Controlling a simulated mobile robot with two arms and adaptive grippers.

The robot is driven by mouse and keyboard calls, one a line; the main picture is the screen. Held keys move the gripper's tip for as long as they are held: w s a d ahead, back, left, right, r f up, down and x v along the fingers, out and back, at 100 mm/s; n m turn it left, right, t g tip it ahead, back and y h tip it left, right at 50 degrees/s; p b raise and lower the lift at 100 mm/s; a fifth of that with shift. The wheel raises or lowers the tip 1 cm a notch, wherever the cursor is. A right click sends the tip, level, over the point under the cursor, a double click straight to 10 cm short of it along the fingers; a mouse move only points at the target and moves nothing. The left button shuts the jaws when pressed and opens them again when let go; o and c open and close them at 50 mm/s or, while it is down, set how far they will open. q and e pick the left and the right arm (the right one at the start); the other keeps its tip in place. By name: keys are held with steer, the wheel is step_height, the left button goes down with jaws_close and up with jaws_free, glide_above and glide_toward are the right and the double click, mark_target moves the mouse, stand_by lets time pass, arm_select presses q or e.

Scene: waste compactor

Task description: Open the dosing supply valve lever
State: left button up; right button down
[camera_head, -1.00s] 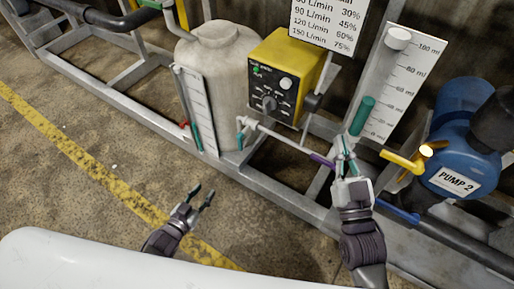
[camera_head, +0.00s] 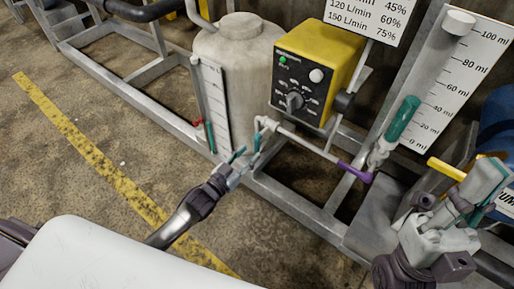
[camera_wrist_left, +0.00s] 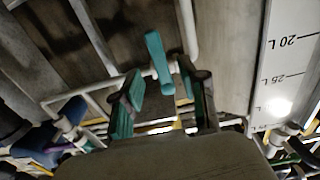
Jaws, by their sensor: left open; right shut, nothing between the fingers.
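The dosing supply valve lever appears to be the small teal lever (camera_head: 257,142) below the white pipe elbow beside the tank. My left gripper (camera_head: 243,157) is open right at this lever. In the left wrist view the teal lever (camera_wrist_left: 158,60) stands between and just beyond the two open fingers (camera_wrist_left: 160,98). Contact with either finger cannot be made out. My right gripper (camera_head: 482,197) is shut and empty at the right, in front of the pump.
A beige tank (camera_head: 240,65) and a yellow control box (camera_head: 315,72) stand behind the lever. A purple handle (camera_head: 355,173), a yellow handle (camera_head: 446,169) and a graduated cylinder board (camera_head: 465,75) are to the right. The metal frame rail (camera_head: 290,203) runs below; the floor at left is clear.

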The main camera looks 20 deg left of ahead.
mark_target(256, 147)
arm_select(q)
steer(key=b+x, duration=0.1)
steer(key=x, duration=0.4)
jaws_close()
stand_by(0.3)
